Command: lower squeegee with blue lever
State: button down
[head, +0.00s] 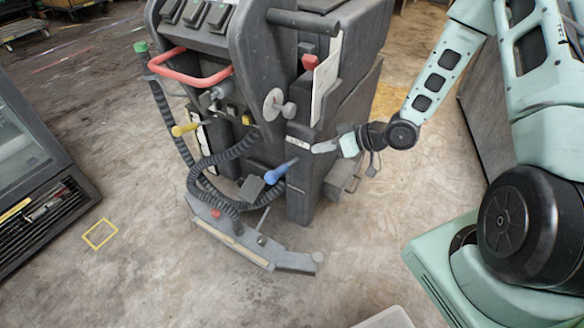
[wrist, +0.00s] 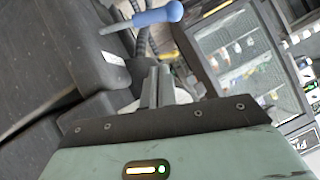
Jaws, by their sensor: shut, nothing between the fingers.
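The floor-cleaning machine (head: 330,110) stands in the middle of the head view. Its blue lever (head: 276,174) sticks out low on the near side; the blue handle also shows at the top of the wrist view (wrist: 158,15). The grey squeegee (head: 255,250) is a curved bar at the machine's foot; its gap to the floor cannot be told. My gripper (head: 318,148) is shut and empty, right of and slightly above the blue lever in the head view. Its fingers (wrist: 157,85) look apart from the lever in the wrist view.
A yellow lever (head: 185,130) and a red handle (head: 190,72) are on the machine's left. A black ribbed hose (head: 200,165) loops down to the squeegee. A glass-fronted cabinet (head: 25,160) stands at left.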

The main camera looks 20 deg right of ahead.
jog(key=shift+w, duration=0.1)
jog(key=b, duration=0.1)
send_over(280, 171)
jog(key=d, duration=0.3)
notch_tip(280, 171, down, 6)
jog(key=r, duration=0.1)
jog(key=shift+s+a+f+b, duration=0.1)
jog(key=shift+a+f, duration=0.05)
jog(key=shift+f, duration=0.5)
jog(key=shift+s+a+f+b, duration=0.1)
jog(key=shift+s+a+f, duration=0.05)
jog(key=shift+f, duration=0.55)
jog(key=shift+s+a+f+b, duration=0.1)
jog(key=shift+a+f, duration=0.05)
jog(key=shift+f, duration=0.5)
jog(key=shift+s+a+f+n+h+b, duration=0.15)
jog(key=shift+a+f+b, duration=0.05)
jog(key=shift+f+b, duration=0.15)
jog(key=shift+s+a+f+n+h+b, duration=0.15)
jog(key=shift+f+b, duration=0.05)
jog(key=shift+f, duration=0.15)
notch_tip(280, 171, down, 8)
jog(key=a+n+t+h+b, duration=0.1)
jog(key=n+t+h+b, duration=0.1)
jog(key=b, duration=0.4)
jog(key=shift+s+f+n+t+h+b, duration=0.15)
jog(key=shift+s+n+t+h+b, duration=0.25)
jog(key=shift+n+h, duration=0.35)
